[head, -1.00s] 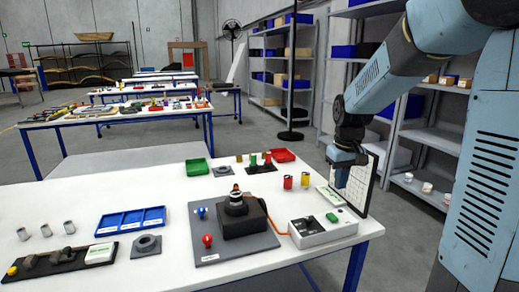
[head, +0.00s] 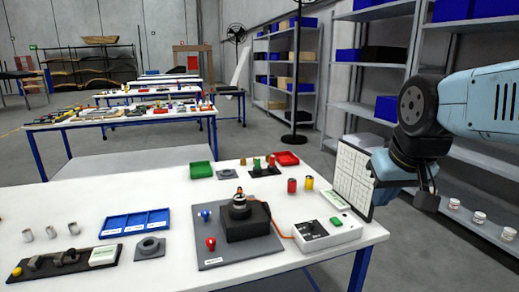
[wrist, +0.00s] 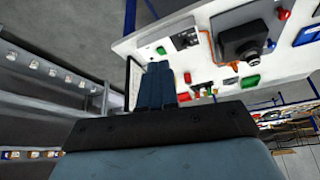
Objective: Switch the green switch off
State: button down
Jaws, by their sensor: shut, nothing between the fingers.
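The green switch (head: 336,221) sits on top of a white box (head: 318,237) at the table's front right corner. The wrist view shows the green switch (wrist: 161,50) just above and beyond the fingertips. My gripper (head: 382,165) is beside the upright white board at the table's right edge, above and to the right of the box. In the wrist view the blue fingers of my gripper (wrist: 158,68) are together and empty. They are apart from the switch. The switch's exact tilt is too small to tell.
The upright white board (head: 353,174) stands between box and gripper. A joystick on a grey plate (head: 268,247) is left of the box, joined by an orange cable. Shelves (head: 465,160) are at right.

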jog(key=shift+s, duration=1.05)
jog(key=shift+w, duration=0.1)
